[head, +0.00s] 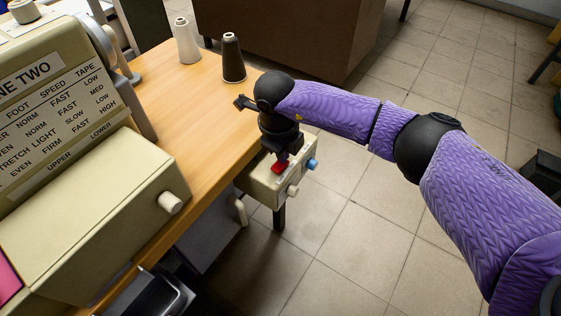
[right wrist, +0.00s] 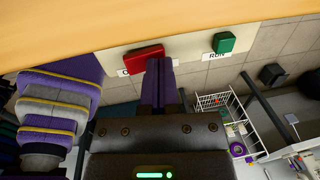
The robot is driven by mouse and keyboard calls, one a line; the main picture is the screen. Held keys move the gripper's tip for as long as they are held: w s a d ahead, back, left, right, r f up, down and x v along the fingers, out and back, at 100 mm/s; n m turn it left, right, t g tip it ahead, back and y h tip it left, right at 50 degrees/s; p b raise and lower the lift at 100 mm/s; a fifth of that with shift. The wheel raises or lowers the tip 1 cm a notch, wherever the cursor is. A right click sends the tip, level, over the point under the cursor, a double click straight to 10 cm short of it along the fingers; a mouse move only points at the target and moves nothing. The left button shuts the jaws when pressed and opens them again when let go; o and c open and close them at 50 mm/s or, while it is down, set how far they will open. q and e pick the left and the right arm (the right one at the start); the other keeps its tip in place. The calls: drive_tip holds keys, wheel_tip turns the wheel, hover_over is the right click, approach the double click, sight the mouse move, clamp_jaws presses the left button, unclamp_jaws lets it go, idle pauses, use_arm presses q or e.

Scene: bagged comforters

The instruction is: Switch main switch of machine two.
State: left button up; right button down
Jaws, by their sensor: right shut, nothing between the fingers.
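Machine two (head: 75,190), a cream housing with a printed panel, stands on the wooden table at the left of the head view. A cream switch box (head: 262,186) hangs at the table's right edge, with a red button (head: 279,168) on it. In the right wrist view the red button (right wrist: 143,59) sits beside a green button (right wrist: 224,42) labelled RUN; the red one's label is partly hidden. My right gripper (head: 281,158) is shut and empty, pointing down at the red button. Its fingertips (right wrist: 159,64) are at the button's edge; I cannot tell whether they touch. My left gripper is out of view.
A black cone (head: 233,60) and a white cone (head: 187,42) of thread stand on the table (head: 190,95). A brown cabinet (head: 290,35) stands behind. The tiled floor on the right is mostly clear.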

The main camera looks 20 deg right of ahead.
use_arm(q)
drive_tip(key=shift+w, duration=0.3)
